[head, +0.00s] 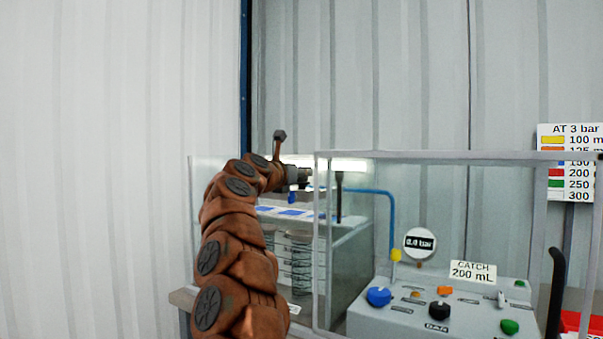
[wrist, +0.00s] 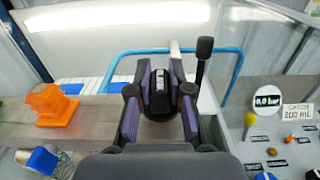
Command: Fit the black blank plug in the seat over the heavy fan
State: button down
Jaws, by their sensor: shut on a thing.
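In the wrist view my gripper (wrist: 158,98) is shut on a black piece with a light band (wrist: 158,84), which looks like the black blank plug. The lower end of the plug is hidden by the fingers and the wrist. In the head view my gripper (head: 299,179) is at the end of the brown arm, above the clear-walled tank; the plug cannot be made out there. White strips with blue patches (head: 292,211) lie below the gripper. I cannot tell which seat or fan is the heavy one.
A black-topped rod (wrist: 204,62) stands just right of the gripper, near a blue hose (head: 388,195). A grey panel (head: 468,325) with coloured knobs and a gauge (head: 420,243) reading 0.0 bar stands at right.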

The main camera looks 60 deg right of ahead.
jog(key=shift+f+b, duration=0.55)
jog(key=shift+f, duration=0.1)
jog(key=c, duration=1)
grip_release()
jog(key=shift+a, duration=0.1)
jog(key=shift+s+a, duration=0.15)
jog(key=shift+a, duration=2.8)
jog(key=shift+s+a, duration=0.15)
jog(key=shift+a, duration=2.8)
